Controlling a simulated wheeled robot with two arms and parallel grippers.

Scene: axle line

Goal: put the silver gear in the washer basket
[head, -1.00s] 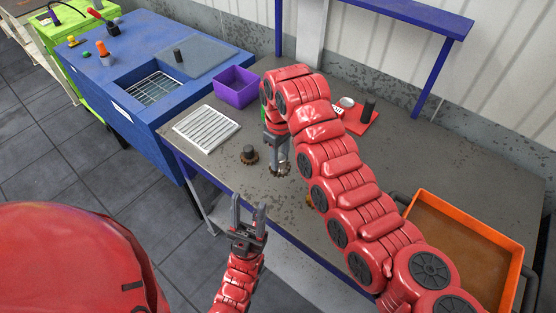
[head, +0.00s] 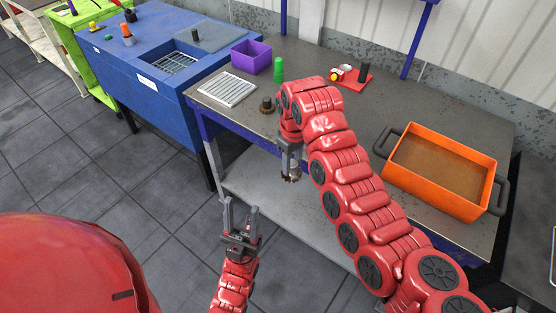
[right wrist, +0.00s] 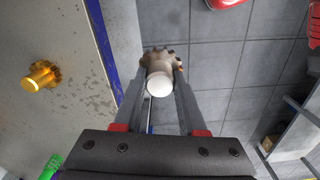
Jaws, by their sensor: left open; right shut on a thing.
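The silver gear (right wrist: 159,82) is between the fingers of my right gripper (right wrist: 160,88), its pale round end facing the wrist camera and its brownish teeth beyond. In the head view my right gripper (head: 290,168) is shut on the gear (head: 291,177), pointing down just off the workbench's front edge, with the lower shelf and floor below. The washer basket (head: 174,63) is a wire grid in the opening of the blue washer (head: 140,60) at upper left, well away from the gripper. My left gripper (head: 241,218) is open and empty, pointing up in front of the bench.
On the workbench (head: 330,135) are a white slatted tray (head: 227,89), a purple bin (head: 251,57), a green cylinder (head: 278,68), a dark gear (head: 267,105), a red stand (head: 352,80) and an orange tub (head: 440,195). A golden gear (right wrist: 40,76) shows in the wrist view.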

